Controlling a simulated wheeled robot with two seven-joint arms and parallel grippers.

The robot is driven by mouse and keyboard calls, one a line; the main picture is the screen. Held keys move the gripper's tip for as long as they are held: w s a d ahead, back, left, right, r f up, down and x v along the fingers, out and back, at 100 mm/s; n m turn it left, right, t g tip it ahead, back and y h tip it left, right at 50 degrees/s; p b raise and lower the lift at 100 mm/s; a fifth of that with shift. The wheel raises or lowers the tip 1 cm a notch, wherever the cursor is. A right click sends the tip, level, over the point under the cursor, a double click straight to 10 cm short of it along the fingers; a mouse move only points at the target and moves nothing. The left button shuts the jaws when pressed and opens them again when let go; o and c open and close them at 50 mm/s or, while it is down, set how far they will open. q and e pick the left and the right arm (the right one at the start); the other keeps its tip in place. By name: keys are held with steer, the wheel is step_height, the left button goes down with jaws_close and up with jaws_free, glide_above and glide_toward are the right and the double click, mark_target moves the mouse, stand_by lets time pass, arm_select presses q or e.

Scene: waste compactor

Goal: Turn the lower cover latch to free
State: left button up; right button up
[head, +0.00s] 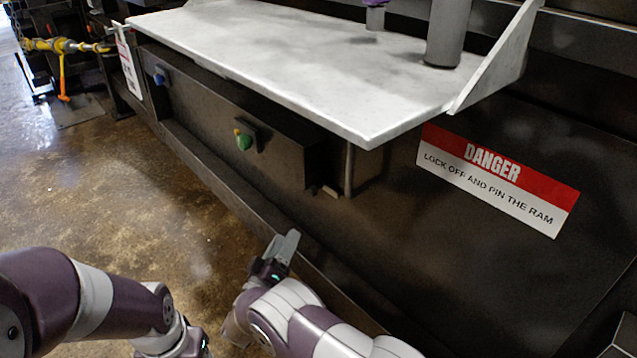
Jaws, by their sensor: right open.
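A dark cover panel (205,110) runs along the machine front below the pale shelf. It carries a green and yellow knob (243,141) near its right part and a blue knob (160,76) farther off at the left. I cannot tell whether either one is the lower cover latch, or which way it is turned. My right gripper (287,244) is open and empty, in front of the machine's lower ledge, below and right of the green knob and apart from it. My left gripper (196,345) is at the bottom edge, mostly cut off; its fingers do not show.
The pale metal shelf (300,55) overhangs the panel. A thin upright rod (348,168) and small tan block (329,191) are at the panel's right end. A danger sign (495,180) is at the right. The wet brown floor (110,190) is clear at the left.

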mark_target(309, 194)
steer(key=b+x, duration=0.5)
steer(key=x, duration=0.7)
steer(key=shift+w+d, duration=0.3)
steer(key=shift+w, duration=0.05)
arm_select(q)
steer(key=f, duration=0.4)
steer(key=shift+w+d+f, duration=0.15)
steer(key=shift+w+f, duration=0.2)
steer(key=shift+f, duration=0.05)
arm_select(e)
steer(key=shift+w+d+r, duration=0.1)
steer(key=shift+w+r, duration=0.1)
steer(key=shift+r, duration=0.05)
